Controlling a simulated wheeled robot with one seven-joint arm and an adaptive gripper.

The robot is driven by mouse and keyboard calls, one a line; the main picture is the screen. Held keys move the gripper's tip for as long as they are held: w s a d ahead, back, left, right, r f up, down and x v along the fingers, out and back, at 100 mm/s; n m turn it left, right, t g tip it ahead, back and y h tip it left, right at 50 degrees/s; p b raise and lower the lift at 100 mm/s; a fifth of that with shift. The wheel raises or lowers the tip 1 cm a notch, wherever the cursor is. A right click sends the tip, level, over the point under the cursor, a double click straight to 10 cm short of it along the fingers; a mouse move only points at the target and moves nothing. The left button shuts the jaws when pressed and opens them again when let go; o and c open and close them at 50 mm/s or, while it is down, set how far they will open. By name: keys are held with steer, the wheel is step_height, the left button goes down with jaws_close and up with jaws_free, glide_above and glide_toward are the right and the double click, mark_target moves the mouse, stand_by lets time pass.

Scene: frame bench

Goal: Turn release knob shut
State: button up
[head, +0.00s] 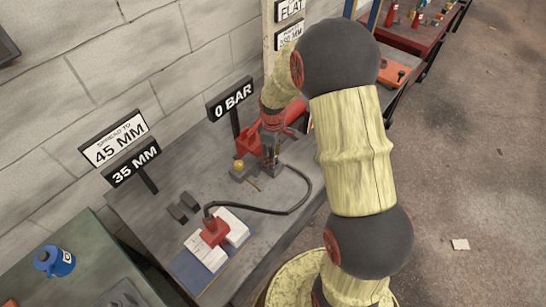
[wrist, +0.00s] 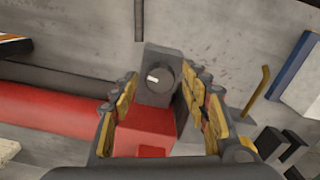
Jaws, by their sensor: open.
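The release knob (wrist: 158,78) is a dark round dial with a short white mark, on a grey block at the end of the red pump (wrist: 55,112). In the wrist view it lies between and beyond my fingertips; I cannot tell whether either finger touches it. My gripper (wrist: 160,92) is open, one finger on each side of the knob, with nothing held. In the head view my gripper (head: 270,155) points down over the pump (head: 247,140), and the knob cannot be made out there.
A 0 BAR sign (head: 231,98) stands behind the pump. A black hose (head: 290,208) curves over the grey bench (head: 165,205) to a red spreader (head: 214,232) between white blocks. Signs reading 45 MM (head: 115,138) and 35 MM (head: 133,163) stand left.

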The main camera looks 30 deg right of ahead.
steer(key=shift+c, duration=0.4)
steer(key=c, duration=1.1)
steer(key=m+p, duration=0.3)
steer(key=shift+r+m, duration=0.2)
steer(key=shift+m, duration=0.1)
steer(key=m+p, duration=0.2)
steer(key=m, duration=0.2)
steer(key=shift+m+p, duration=0.3)
steer(key=m+p, duration=0.2)
steer(key=m, duration=0.2)
steer(key=shift+f, duration=0.1)
steer(key=shift+m+p, duration=0.5)
steer(key=shift+m, duration=1.3)
